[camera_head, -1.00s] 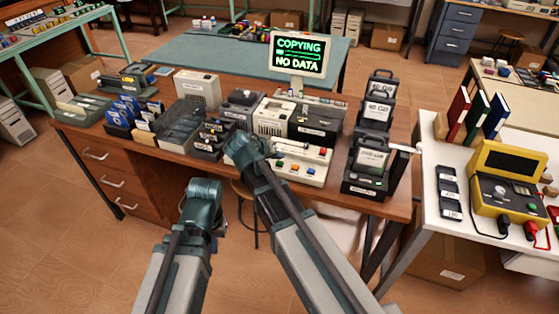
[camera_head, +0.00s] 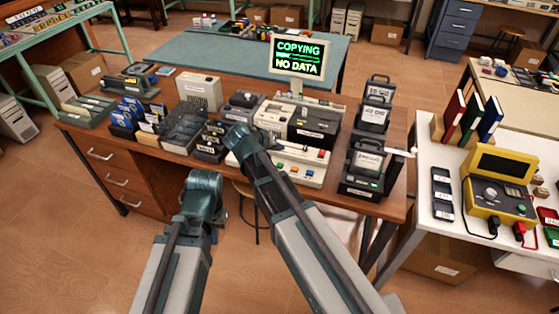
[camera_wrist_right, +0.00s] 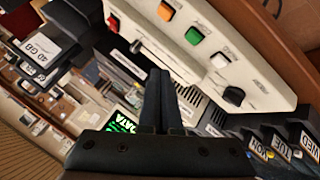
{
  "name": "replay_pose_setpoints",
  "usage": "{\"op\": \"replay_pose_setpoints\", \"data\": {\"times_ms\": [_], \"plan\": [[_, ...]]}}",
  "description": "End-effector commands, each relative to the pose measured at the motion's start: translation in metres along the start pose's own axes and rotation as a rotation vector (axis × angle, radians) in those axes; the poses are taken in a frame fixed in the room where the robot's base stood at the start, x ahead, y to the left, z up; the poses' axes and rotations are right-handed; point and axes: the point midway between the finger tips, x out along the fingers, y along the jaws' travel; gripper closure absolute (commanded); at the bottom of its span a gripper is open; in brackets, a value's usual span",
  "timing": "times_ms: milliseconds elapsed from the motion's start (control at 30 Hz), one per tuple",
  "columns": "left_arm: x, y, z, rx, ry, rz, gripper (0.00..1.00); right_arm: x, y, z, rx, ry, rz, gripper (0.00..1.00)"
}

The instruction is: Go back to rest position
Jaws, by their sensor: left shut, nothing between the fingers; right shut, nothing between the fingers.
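My left gripper (camera_head: 200,197) is at the end of the left arm, low in front of the wooden desk (camera_head: 130,165), with its fingertips mostly hidden by the wrist. My right arm reaches to the front of the button console (camera_head: 290,166), and its wrist hides the right gripper (camera_head: 240,140) there. In the right wrist view the right gripper (camera_wrist_right: 157,95) shows its two dark fingers together, with nothing between them. The console (camera_wrist_right: 225,65) with red, orange, green and white buttons lies beyond the fingers.
A sign (camera_head: 297,57) reads "COPYING NO DATA". Drive docks (camera_head: 368,160) stand at the desk's right end, and labelled cartridges (camera_head: 212,142) stand left of the console. A white table (camera_head: 425,215) holds a yellow meter (camera_head: 497,190). Floor in front of the desk's left is clear.

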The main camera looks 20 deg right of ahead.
Motion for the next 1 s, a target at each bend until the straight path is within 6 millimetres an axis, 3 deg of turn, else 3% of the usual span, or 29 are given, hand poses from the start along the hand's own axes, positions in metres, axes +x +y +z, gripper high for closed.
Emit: {"op": "replay_pose_setpoints", "data": {"times_ms": [733, 867, 1000], "plan": [[0.001, 0.000, 0.000, 0.000, 0.000, 0.000, 1.00, 0.000, -0.001, 0.003, -0.003, -0.004, -0.004, 1.00], [-0.001, 0.000, 0.000, 0.000, 0.000, 0.000, 1.00, -0.015, -0.012, 0.037, -0.052, -0.075, -0.068, 1.00], [-0.004, 0.000, 0.000, 0.000, 0.000, 0.000, 1.00, -0.051, -0.036, 0.107, -0.180, -0.224, -0.226, 1.00]]}}
